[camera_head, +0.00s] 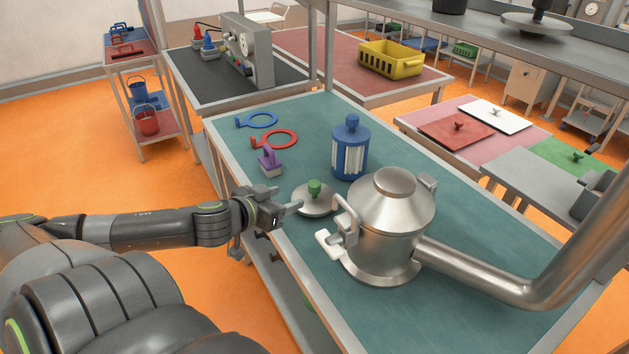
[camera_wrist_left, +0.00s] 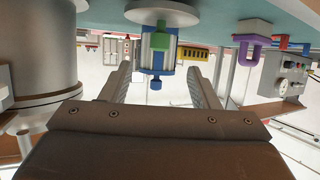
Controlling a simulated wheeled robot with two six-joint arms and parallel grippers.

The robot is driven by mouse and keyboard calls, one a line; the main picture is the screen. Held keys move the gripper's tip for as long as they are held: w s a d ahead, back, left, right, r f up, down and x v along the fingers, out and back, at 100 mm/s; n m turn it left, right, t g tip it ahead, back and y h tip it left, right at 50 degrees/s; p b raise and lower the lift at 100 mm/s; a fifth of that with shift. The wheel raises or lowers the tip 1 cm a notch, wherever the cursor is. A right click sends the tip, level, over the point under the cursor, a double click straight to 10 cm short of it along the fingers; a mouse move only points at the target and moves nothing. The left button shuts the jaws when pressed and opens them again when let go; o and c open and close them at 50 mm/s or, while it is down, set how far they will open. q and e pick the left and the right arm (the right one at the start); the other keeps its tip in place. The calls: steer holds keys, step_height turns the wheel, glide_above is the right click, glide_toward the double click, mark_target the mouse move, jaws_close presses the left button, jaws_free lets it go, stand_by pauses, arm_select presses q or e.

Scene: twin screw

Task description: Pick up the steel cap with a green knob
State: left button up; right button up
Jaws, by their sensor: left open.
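The steel cap (camera_head: 318,206) is a shallow disc with a green knob (camera_head: 314,188). It lies on the green tabletop, just left of the big steel vessel. My left gripper (camera_head: 287,208) is at the table's left edge, just left of the cap. It is open and empty, apart from the knob. In the left wrist view, which looks upside down, the cap (camera_wrist_left: 160,13) and its green knob (camera_wrist_left: 159,41) appear ahead, between the lines of my two spread fingers (camera_wrist_left: 158,70). My right gripper is out of view.
The steel vessel (camera_head: 385,230) with a pale handle and thick pipe stands close right of the cap. A blue canister (camera_head: 350,150) stands behind it. A purple-handled block (camera_head: 269,163), red ring (camera_head: 275,140) and blue ring (camera_head: 260,120) lie farther back left.

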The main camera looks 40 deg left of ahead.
mark_target(311, 189)
arm_select(q)
steer(key=b+x, duration=0.2)
steer(key=x, duration=0.5)
steer(key=shift+f, duration=0.1)
steer(key=shift+b+x, duration=0.35)
steer(key=shift+x, duration=2.75)
steer(key=shift+s+f, duration=0.1)
jaws_close()
